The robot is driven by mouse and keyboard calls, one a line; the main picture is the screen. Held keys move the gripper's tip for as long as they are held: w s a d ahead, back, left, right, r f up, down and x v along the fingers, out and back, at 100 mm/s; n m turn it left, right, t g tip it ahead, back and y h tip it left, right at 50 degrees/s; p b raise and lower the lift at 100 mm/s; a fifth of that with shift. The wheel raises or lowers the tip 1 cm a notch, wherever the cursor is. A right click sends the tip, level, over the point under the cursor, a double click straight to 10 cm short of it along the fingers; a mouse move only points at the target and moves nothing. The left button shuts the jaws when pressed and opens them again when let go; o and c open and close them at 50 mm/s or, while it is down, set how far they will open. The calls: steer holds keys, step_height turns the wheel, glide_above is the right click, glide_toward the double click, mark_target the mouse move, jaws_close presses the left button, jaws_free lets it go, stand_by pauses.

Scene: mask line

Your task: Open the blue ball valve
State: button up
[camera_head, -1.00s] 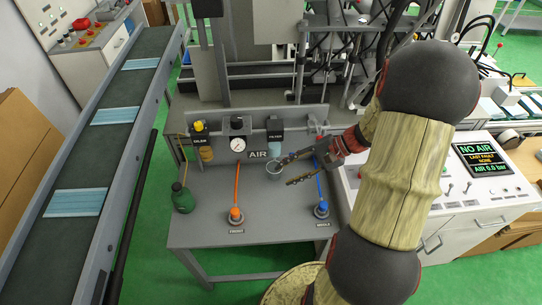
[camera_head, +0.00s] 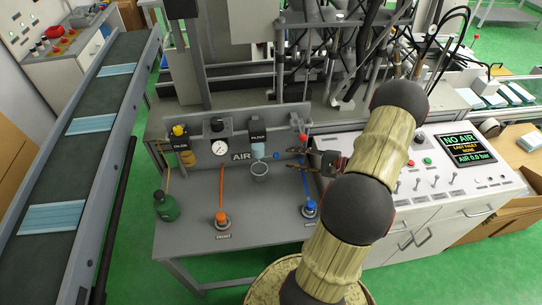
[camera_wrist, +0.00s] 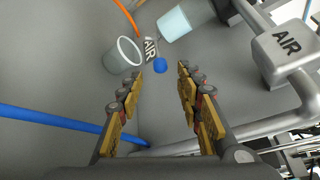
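A small blue ball-shaped knob (camera_head: 276,155) sits at the back panel, right of the AIR label. In the wrist view the blue knob (camera_wrist: 160,66) shows just past my fingertips, roughly in line with the gap between them. My gripper (camera_head: 305,162) is open and empty, pointing left, to the right of the knob; it also shows in the wrist view (camera_wrist: 171,68). I see no clear contact. A blue hose (camera_head: 304,187) runs down to a blue fitting (camera_head: 310,207) on the bench. A red knob (camera_head: 303,137) is above my gripper.
A gauge (camera_head: 219,148), an orange fitting (camera_head: 221,218) and a green bottle (camera_head: 166,207) are farther left. The screen (camera_head: 460,148) reads NO AIR, 0.0 bar.

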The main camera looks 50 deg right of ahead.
mark_target(276, 155)
steer(key=b+x, duration=0.2)
steer(key=x, duration=0.5)
steer(key=shift+w, duration=0.3)
steer(key=shift+c, duration=0.2)
jaws_close()
stand_by(0.5)
